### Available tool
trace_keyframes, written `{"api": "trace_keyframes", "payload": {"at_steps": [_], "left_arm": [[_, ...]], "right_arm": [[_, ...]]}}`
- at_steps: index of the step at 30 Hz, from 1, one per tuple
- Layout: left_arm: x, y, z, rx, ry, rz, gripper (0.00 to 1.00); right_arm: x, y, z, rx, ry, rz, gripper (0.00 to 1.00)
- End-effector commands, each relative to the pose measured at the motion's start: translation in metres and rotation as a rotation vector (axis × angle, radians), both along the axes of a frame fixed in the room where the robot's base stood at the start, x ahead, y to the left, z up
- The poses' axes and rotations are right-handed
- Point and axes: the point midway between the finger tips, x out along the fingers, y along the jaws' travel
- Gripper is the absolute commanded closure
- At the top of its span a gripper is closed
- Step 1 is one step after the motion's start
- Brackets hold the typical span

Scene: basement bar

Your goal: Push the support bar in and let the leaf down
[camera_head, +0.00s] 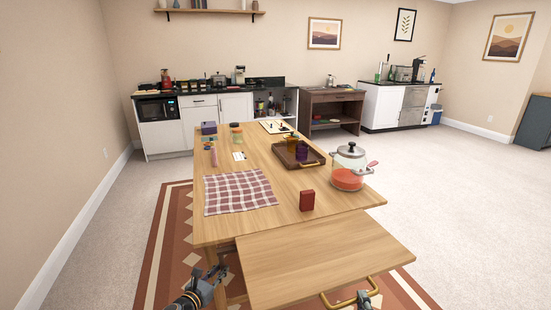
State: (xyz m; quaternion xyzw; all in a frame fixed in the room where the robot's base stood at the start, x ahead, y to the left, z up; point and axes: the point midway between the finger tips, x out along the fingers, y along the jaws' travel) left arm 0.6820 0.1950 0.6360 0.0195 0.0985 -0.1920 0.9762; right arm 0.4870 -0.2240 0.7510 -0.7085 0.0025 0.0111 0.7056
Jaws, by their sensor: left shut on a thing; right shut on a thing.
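The wooden leaf (320,252) extends from the near end of the table (250,222), raised and roughly level with the top. A brass handle (333,302) is on its near edge. My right gripper (367,296) is at that handle and shut on it. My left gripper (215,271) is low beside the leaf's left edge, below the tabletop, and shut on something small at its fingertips. This appears to be the end of the support bar, but the bar itself is hidden under the leaf.
A dark red box (307,200) stands near the table's near edge. The leaf's top is bare. A patterned rug (173,225) lies underneath.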

Motion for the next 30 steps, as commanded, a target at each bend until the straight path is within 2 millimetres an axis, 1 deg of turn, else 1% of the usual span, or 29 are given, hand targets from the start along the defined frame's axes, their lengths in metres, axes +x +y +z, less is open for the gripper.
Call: {"api": "trace_keyframes", "payload": {"at_steps": [1,5,18,22,28,29,30], "left_arm": [[-0.001,0.000,0.000,0.000,0.001,0.000,1.00],[0.001,0.000,0.000,0.000,0.001,0.000,1.00],[0.037,0.012,0.000,-0.001,0.003,0.000,1.00],[0.041,0.014,0.000,0.000,0.001,0.001,1.00],[0.042,0.015,0.001,0.001,0.001,0.004,1.00],[0.042,0.015,0.001,0.001,0.001,0.004,0.79],[0.042,0.015,0.001,0.002,0.000,0.004,0.73]], "right_arm": [[0.002,0.000,0.008,0.000,-0.019,-0.003,1.00],[0.002,0.000,0.008,0.000,-0.019,-0.003,1.00],[0.002,0.000,0.008,0.000,-0.019,-0.003,1.00],[0.002,0.000,0.008,0.000,-0.019,-0.003,1.00],[0.002,0.000,0.008,0.000,-0.018,-0.003,1.00],[0.002,0.000,0.008,0.000,-0.018,-0.002,1.00],[0.001,0.000,0.008,0.000,-0.018,-0.003,1.00]]}}
